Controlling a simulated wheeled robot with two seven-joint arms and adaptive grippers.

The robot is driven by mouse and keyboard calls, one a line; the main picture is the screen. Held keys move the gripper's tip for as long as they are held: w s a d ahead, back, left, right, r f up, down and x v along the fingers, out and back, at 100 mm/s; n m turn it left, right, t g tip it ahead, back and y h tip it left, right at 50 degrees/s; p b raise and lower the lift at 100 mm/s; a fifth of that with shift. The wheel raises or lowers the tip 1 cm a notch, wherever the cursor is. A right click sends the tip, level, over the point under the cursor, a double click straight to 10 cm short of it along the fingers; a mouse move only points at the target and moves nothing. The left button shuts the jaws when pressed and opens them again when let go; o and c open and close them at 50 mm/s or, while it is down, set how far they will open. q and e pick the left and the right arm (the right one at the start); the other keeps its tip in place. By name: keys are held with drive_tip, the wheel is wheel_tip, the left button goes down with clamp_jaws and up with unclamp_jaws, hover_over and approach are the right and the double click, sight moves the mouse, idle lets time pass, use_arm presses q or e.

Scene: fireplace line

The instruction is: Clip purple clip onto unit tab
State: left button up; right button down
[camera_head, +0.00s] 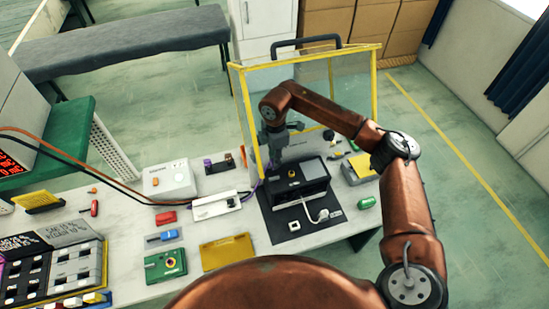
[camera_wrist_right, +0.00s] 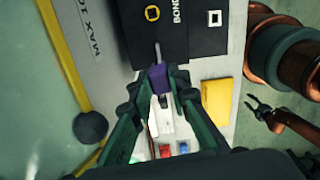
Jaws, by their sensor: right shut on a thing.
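The purple clip (camera_wrist_right: 158,78) is between the fingers of my right gripper (camera_wrist_right: 160,92) in the right wrist view. The right gripper is shut on it. A thin grey tab (camera_wrist_right: 157,52) reaches from the black unit towards the clip; I cannot tell whether the clip is around it or only close to it. The black unit (camera_head: 303,186) sits on a dark mat (camera_head: 284,227) in the head view, with my right gripper (camera_head: 273,160) at its left back corner. My left gripper (camera_wrist_right: 258,109) shows small at the right of the wrist view, open and empty.
A yellow-edged clear guard (camera_head: 345,90) stands behind and beside the unit. A white power strip (camera_head: 216,205), a yellow tray (camera_head: 227,251), a green board (camera_head: 166,265) and a white box (camera_head: 169,180) lie to the left. A green part (camera_head: 367,203) lies right of the mat.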

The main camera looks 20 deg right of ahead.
drive_tip(key=shift+w+m, duration=0.2)
drive_tip(key=shift+m, duration=0.5)
drive_tip(key=b, duration=0.2)
hover_over(275, 177)
drive_tip(key=shift+w+f, duration=0.1)
drive_tip(key=shift+f, duration=2.7)
drive_tip(key=shift+f+b, duration=0.35)
drive_tip(key=shift+f, duration=1.2)
drive_tip(key=c, duration=1.7)
unclamp_jaws()
drive_tip(key=shift+c, duration=0.2)
drive_tip(key=shift+r, duration=0.15)
